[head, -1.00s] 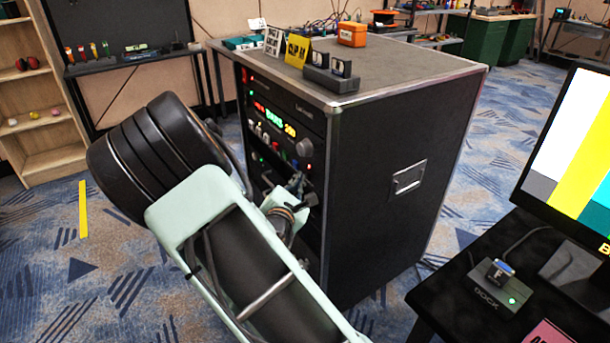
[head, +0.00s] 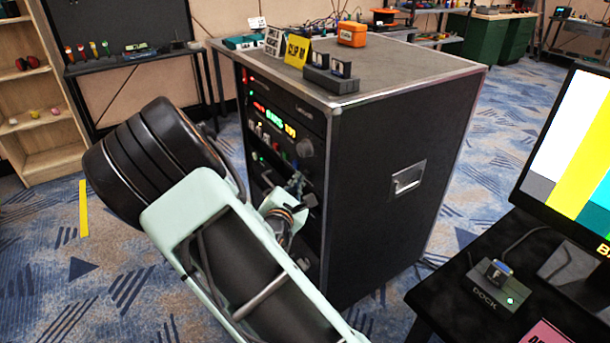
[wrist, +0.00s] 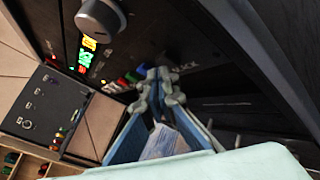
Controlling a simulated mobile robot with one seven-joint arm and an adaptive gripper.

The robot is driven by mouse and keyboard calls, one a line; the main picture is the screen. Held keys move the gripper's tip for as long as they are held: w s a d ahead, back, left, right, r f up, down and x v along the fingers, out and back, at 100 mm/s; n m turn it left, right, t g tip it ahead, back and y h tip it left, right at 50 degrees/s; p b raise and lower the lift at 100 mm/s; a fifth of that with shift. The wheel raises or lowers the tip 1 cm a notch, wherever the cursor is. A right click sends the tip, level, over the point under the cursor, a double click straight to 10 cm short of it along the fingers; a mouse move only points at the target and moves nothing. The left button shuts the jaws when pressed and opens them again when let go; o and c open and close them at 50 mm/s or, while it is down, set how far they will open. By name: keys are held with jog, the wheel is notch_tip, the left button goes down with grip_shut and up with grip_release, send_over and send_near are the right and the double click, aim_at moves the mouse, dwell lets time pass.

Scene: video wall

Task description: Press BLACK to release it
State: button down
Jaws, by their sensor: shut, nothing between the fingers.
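The black equipment rack (head: 385,190) has a front panel with lit readouts and a row of coloured buttons. In the wrist view, green, red and blue buttons (wrist: 133,75) sit in a row on the dark panel, left of my fingertips. Part of a label ending in "CK" (wrist: 187,68) shows just right of the fingertips. The button by that label is hidden or too dark to make out. My gripper (wrist: 160,76) is shut and empty, with its tips close to the panel at the row's end; I cannot tell whether they touch. In the head view my gripper (head: 297,184) is before the rack front.
A large grey knob (wrist: 100,17) stands out from the panel, with lit readouts (wrist: 86,54) near it. The rack top holds a yellow card (head: 298,51) and an orange box (head: 352,34). A black desk with a monitor (head: 575,150) and dock (head: 492,286) stands right.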

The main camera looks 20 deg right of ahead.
jog(key=shift+s+a, duration=0.1)
jog(key=shift+a, duration=0.2)
jog(key=s+a+p, duration=0.2)
jog(key=a+p, duration=0.1)
jog(key=a, duration=0.2)
jog(key=shift+a, duration=0.35)
jog(key=shift+w, duration=0.1)
